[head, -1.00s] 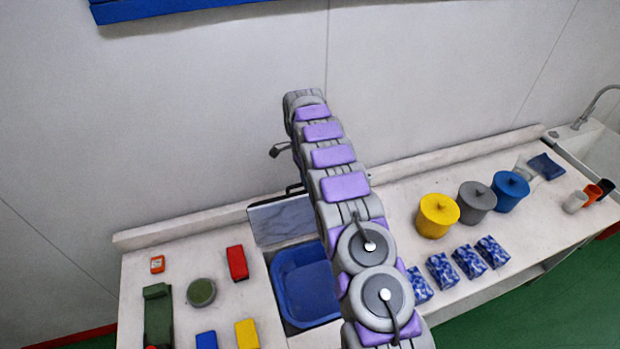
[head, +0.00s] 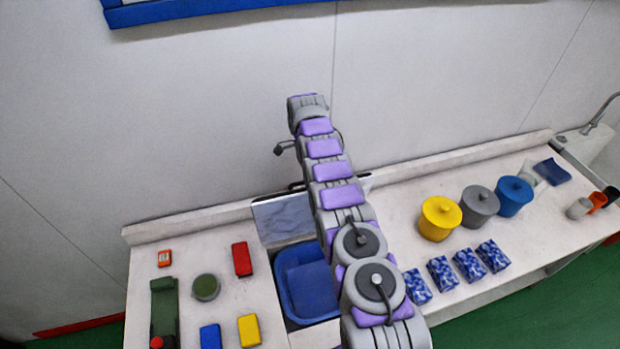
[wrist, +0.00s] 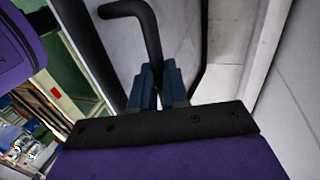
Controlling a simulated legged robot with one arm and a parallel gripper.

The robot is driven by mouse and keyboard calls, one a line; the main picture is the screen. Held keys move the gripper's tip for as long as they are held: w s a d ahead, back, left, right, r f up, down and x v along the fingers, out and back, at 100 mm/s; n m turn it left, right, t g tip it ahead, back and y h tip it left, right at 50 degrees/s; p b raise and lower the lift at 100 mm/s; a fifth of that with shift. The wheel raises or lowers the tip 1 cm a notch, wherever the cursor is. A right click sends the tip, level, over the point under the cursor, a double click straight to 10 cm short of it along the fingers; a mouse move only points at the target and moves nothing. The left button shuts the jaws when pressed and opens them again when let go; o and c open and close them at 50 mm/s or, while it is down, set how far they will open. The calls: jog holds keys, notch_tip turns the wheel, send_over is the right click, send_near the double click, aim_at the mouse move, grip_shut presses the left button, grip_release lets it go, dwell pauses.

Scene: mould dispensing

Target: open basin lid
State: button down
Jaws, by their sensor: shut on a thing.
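The basin lid (head: 284,219) stands raised at the back of the counter opening, a pale marbled panel tilted up against the back ledge. The blue basin (head: 308,290) shows in the opening in front of it, partly hidden by my arm. In the wrist view my gripper (wrist: 160,82) has its two blue-grey fingers close together, shut on the black lid handle (wrist: 150,35). The handle is a bent bar over the pale lid surface. In the head view my arm hides the gripper.
Left of the basin lie a red block (head: 242,259), a yellow block (head: 249,331) and a green round container (head: 206,287). The wall rises close behind.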

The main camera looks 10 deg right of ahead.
jog(key=shift+f, duration=0.25)
jog(key=c, duration=1.6)
grip_release()
jog(key=o, duration=0.3)
jog(key=shift+w+f, duration=0.1)
jog(key=shift+w, duration=0.1)
jog(key=shift+o, duration=0.8)
jog(key=shift+a, duration=0.1)
jog(key=shift+s+r, duration=0.15)
jog(key=shift+r, duration=0.15)
